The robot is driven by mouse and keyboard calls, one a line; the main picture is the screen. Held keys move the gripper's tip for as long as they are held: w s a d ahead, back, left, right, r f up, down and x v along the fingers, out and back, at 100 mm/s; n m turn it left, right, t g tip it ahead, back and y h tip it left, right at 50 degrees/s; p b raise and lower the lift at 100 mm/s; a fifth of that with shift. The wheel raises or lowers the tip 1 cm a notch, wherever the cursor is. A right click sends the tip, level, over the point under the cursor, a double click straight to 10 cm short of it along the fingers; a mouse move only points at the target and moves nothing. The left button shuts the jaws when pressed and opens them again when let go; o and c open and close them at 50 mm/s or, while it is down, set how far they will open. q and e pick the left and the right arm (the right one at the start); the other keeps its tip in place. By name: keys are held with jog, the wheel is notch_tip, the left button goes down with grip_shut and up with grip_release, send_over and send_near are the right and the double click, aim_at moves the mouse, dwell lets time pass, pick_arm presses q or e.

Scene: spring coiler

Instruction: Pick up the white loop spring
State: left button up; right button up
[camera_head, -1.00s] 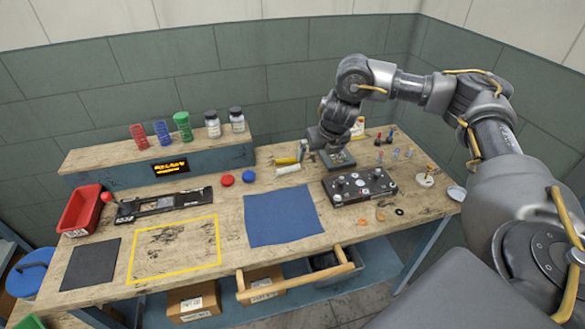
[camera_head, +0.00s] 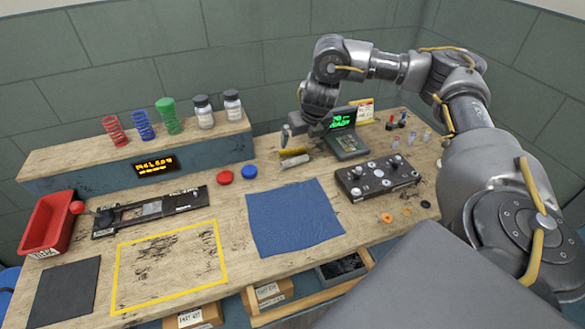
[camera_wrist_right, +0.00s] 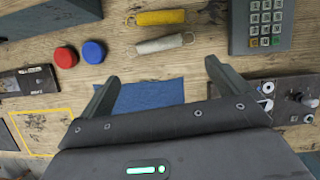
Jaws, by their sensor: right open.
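The white loop spring (camera_head: 296,161) lies on the wooden bench, just in front of a yellow spring (camera_head: 294,151). In the right wrist view the white spring (camera_wrist_right: 160,43) lies nearly level, with a loop at its right end, and the yellow spring (camera_wrist_right: 157,17) is parallel above it. My right gripper (camera_head: 288,134) hangs above the bench behind the springs. In its wrist view the two fingers (camera_wrist_right: 163,82) are spread and empty, below the white spring in the picture and not touching it. My left gripper is in neither view.
A keypad device with a green screen (camera_head: 343,134) stands right of the springs, and a black control box (camera_head: 378,177) is in front of it. Red (camera_head: 226,177) and blue (camera_head: 249,171) round pieces lie to the left. A blue mat (camera_head: 292,218) lies in front.

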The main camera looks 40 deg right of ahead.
notch_tip(320, 180, down, 2)
jog(key=b, duration=0.1)
send_over(295, 159)
jog(key=s, duration=0.3)
jog(key=f, duration=0.5)
jog(key=shift+w+a+f, duration=0.1)
jog(key=shift+a+f, duration=0.1)
jog(key=shift+f+p, duration=0.1)
jog(key=shift+p, duration=0.25)
jog(key=x, duration=0.2)
jog(key=p+x, duration=0.1)
jog(key=x, duration=0.2)
jog(key=shift+w+a, duration=0.1)
jog(key=shift+w, duration=0.15)
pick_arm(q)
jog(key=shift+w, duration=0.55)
pick_arm(e)
jog(key=c, duration=0.8)
